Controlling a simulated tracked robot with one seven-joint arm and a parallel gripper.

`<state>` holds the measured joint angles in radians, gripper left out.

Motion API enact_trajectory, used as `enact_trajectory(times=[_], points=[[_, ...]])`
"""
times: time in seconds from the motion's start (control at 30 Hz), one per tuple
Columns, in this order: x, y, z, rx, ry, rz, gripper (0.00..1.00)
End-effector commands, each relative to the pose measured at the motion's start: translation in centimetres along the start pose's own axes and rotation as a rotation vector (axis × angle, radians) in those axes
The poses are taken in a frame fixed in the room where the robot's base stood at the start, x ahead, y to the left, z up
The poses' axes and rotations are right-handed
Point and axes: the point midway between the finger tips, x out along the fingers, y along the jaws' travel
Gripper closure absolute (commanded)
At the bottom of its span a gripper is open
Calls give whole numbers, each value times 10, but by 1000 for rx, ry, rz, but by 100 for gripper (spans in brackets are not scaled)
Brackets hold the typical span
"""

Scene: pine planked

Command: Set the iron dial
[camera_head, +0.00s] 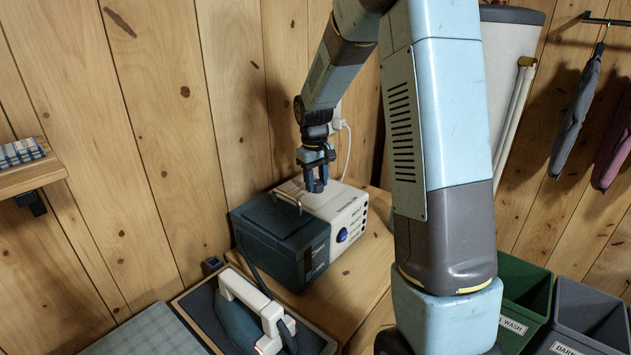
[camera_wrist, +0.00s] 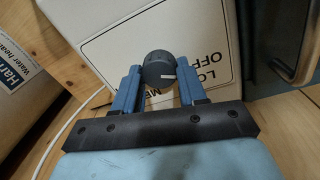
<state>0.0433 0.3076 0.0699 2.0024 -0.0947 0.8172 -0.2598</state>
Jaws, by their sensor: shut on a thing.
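The ironing station (camera_head: 350,205) has a white body and a dark blue tank with a metal handle. It stands on a wooden surface by the plank wall. In the wrist view, a dark grey dial (camera_wrist: 158,62) with a short white mark sits on its white panel (camera_wrist: 110,48). The mark lies at the dial's lower right. Printed words beside it are partly hidden; "OFF" is readable. My gripper (camera_head: 315,187) reaches down over the station. In the wrist view my gripper (camera_wrist: 158,82) has its blue fingers on both sides of the dial, shut on it. In the head view the dial is hidden.
A blue knob (camera_head: 342,235) is on the station's front. The iron (camera_head: 243,310), with a white handle, rests on a tray at lower left, its cord running up beside the station. Green (camera_head: 525,293) and grey (camera_head: 595,320) bins stand at lower right. Clothes hang at upper right.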

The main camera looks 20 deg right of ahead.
Motion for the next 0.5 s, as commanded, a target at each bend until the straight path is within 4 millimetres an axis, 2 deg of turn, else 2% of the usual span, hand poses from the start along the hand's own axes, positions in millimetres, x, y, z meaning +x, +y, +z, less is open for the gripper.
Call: enact_trajectory(times=[0.5], points=[[3, -2, 3, -63, -7, -4, 89]])
